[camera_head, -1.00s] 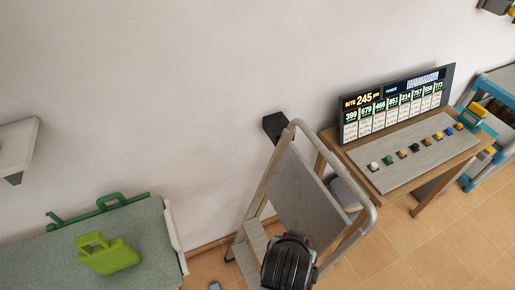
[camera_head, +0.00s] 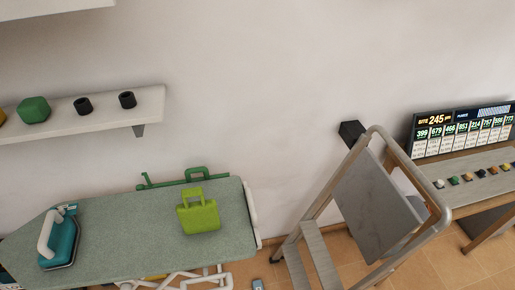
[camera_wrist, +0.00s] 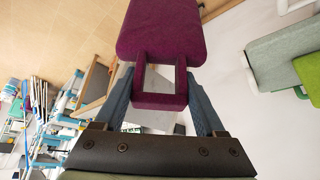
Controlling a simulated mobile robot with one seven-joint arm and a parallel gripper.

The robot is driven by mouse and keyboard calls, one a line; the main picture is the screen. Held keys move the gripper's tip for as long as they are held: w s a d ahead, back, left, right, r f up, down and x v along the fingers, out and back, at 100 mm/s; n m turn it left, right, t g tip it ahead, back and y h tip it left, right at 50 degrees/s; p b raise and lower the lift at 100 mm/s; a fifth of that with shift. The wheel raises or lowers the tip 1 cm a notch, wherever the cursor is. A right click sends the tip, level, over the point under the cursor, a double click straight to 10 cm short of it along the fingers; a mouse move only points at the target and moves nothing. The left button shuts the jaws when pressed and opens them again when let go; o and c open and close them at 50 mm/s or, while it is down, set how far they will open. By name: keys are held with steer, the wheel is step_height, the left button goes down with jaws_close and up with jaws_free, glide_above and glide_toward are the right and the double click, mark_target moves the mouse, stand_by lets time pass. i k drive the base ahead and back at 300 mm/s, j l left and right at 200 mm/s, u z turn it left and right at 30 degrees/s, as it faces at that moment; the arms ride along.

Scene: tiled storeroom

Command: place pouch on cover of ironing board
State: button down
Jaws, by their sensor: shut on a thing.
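A purple pouch (camera_wrist: 163,28) with a handle fills the top middle of the wrist view. My gripper (camera_wrist: 160,84) is shut on its handle end, one finger at each side. The pouch and gripper do not show in the head view. The ironing board has a grey-green cover (camera_head: 120,222) and stands at the lower left of the head view. The cover also shows at the right of the wrist view (camera_wrist: 285,55), apart from the pouch.
A lime-green bag (camera_head: 198,214) stands on the cover's right part and a teal iron (camera_head: 60,245) at its left. The cover is bare between them. A stepladder (camera_head: 375,205) stands right of the board. A wall shelf (camera_head: 110,115) with small items hangs above it.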

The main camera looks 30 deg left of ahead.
mark_target(136, 240)
steer(key=i+j+u, duration=0.1)
steer(key=u, duration=2.5)
steer(key=i+l+u, duration=0.1)
steer(key=i+l, duration=0.2)
steer(key=i, duration=0.05)
